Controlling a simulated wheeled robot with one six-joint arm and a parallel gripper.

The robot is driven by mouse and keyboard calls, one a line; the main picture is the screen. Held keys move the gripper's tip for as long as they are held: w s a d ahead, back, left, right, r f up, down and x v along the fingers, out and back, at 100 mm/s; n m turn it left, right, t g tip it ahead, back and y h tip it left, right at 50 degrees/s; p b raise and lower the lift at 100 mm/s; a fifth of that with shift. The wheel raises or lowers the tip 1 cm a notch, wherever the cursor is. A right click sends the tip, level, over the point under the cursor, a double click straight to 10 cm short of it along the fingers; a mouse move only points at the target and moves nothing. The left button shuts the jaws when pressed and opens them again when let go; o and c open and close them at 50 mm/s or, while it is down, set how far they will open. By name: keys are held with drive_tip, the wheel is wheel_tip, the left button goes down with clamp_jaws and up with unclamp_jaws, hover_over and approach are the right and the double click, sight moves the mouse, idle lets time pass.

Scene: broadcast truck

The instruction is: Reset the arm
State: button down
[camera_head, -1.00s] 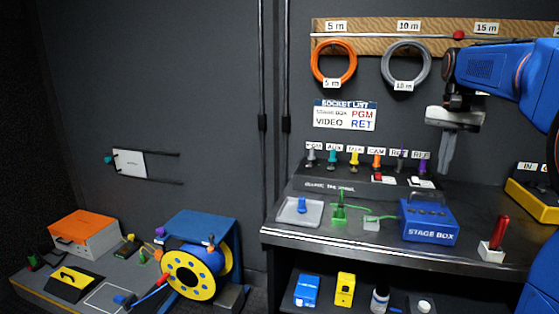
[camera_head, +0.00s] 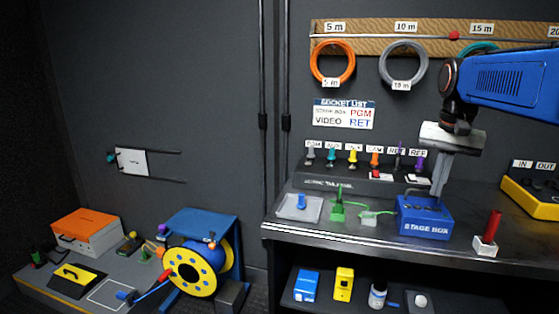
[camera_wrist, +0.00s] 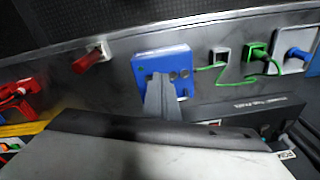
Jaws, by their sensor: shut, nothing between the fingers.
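My gripper (camera_head: 439,190) hangs from my blue arm at the right of the head view, fingers pointing down and pressed together, with nothing between them. In that view the fingertips overlap the top of the blue stage box (camera_head: 425,218) on the bench; I cannot tell whether they touch it. In the wrist view my gripper (camera_wrist: 157,82) shows as grey fingers in front of the stage box (camera_wrist: 178,62).
The bench (camera_head: 350,238) carries a green plug (camera_head: 338,212) with a green cable, a blue plug on a pale plate (camera_head: 300,208) and a red-handled item (camera_head: 488,232). A yellow box (camera_head: 533,197) stands at right. Coiled cables (camera_head: 333,63) hang on the wall. A cable reel (camera_head: 190,272) stands at lower left.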

drive_tip(key=s+a+f+n+t, duration=0.1)
drive_tip(key=s+a+f+n, duration=0.2)
drive_tip(key=s+f, duration=0.6)
drive_tip(key=s+a+f+n+t, duration=0.2)
drive_tip(key=s+a+f+n, duration=0.1)
drive_tip(key=s+a+f, duration=0.4)
drive_tip(key=s+f, duration=0.3)
drive_tip(key=s, duration=0.3)
drive_tip(key=shift+s+f+n+t, duration=0.2)
drive_tip(key=shift+s+n+t, duration=0.1)
drive_tip(key=shift+s+n, duration=0.1)
